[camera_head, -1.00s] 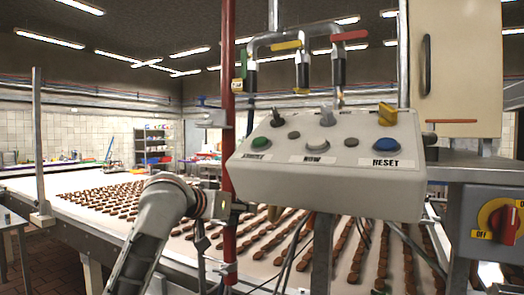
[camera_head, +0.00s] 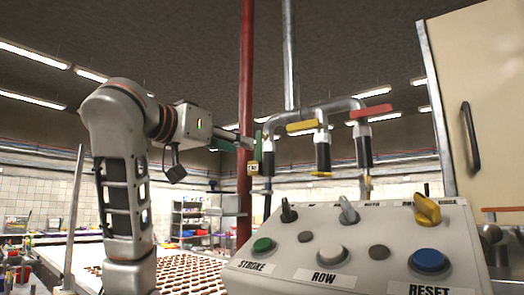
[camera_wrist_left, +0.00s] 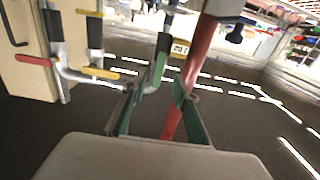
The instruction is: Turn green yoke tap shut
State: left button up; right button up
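The green tap handle (camera_head: 257,149) sits at the left end of the overhead pipe manifold, partly overlapped by my gripper's tip. A yellow tag hangs just below it. In the left wrist view the green handle (camera_wrist_left: 160,68) appears beyond the fingers, close to their tips. My left gripper (camera_head: 240,142) is raised beside the red post, just left of the handle. In the wrist view the left gripper (camera_wrist_left: 157,95) has its fingers apart with nothing clearly gripped. Contact with the handle cannot be told. My right gripper is out of view.
The red post (camera_head: 246,80) stands close to my left gripper. A yellow handle (camera_head: 303,125) and a red handle (camera_head: 369,112) sit farther right on the pipes. The control panel (camera_head: 350,225) is below. A cream cabinet (camera_head: 485,90) stands at the right.

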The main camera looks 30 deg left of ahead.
aim_at(258, 151)
pick_arm(q)
jog(key=w, duration=0.2)
jog(key=w+p, duration=0.1)
jog(key=w, duration=0.1)
jog(key=w+p, duration=0.1)
jog(key=w, duration=0.1)
jog(key=shift+d, duration=0.3)
jog(key=shift+w, duration=0.5)
jog(key=shift+w+f, duration=0.1)
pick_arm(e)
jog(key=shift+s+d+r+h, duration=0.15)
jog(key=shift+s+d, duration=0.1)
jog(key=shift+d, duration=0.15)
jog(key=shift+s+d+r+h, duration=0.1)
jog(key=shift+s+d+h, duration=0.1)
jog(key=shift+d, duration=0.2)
pick_arm(q)
grip_shut()
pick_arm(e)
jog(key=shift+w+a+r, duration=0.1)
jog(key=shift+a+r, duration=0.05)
